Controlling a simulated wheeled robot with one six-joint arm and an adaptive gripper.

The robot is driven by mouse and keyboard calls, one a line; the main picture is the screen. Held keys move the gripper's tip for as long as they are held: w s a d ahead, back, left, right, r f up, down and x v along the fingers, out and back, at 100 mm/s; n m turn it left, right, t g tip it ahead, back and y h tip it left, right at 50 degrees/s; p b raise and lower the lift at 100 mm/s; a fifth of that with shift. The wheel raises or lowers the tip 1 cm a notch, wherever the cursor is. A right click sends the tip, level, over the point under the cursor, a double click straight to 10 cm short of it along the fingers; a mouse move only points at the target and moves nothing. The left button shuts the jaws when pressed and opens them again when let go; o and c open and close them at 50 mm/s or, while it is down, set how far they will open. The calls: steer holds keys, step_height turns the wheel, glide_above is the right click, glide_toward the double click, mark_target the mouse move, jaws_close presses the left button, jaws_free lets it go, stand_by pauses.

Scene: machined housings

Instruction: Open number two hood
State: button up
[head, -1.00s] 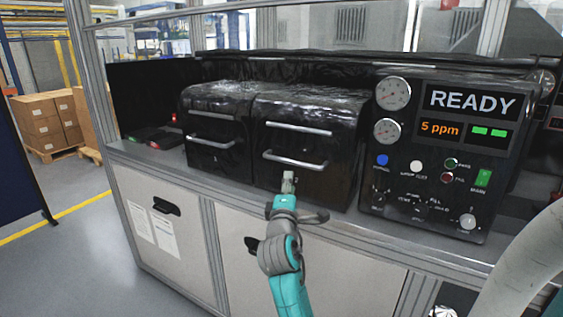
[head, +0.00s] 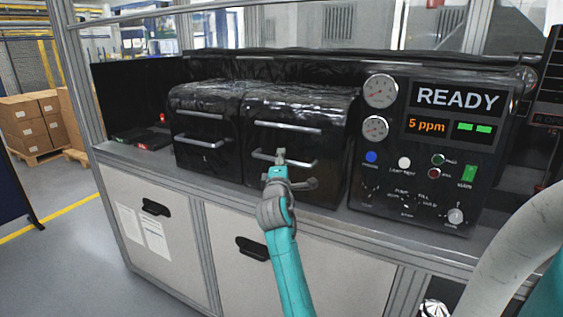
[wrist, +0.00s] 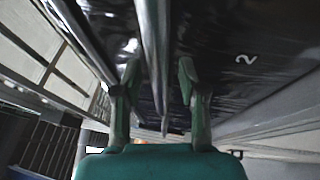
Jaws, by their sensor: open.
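The number two hood (head: 325,113) is the right one of two black, glossy hoods on the bench. It has an upper bar and a lower handle bar (head: 302,163). A white "2" is printed on its face in the wrist view (wrist: 246,59). My gripper (head: 280,157) is at the left part of the lower handle. In the wrist view my gripper (wrist: 158,72) is open, with a metal bar (wrist: 152,45) running between its two fingers. Whether either finger touches the bar cannot be told. The hood appears closed.
The other black hood (head: 203,128) stands directly left, also closed. A control panel (head: 430,150) with gauges, knobs and a READY display stands close on the right. The bench edge and cabinet doors (head: 165,235) lie below. Cardboard boxes (head: 30,122) stand far left.

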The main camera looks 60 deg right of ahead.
jaws_close()
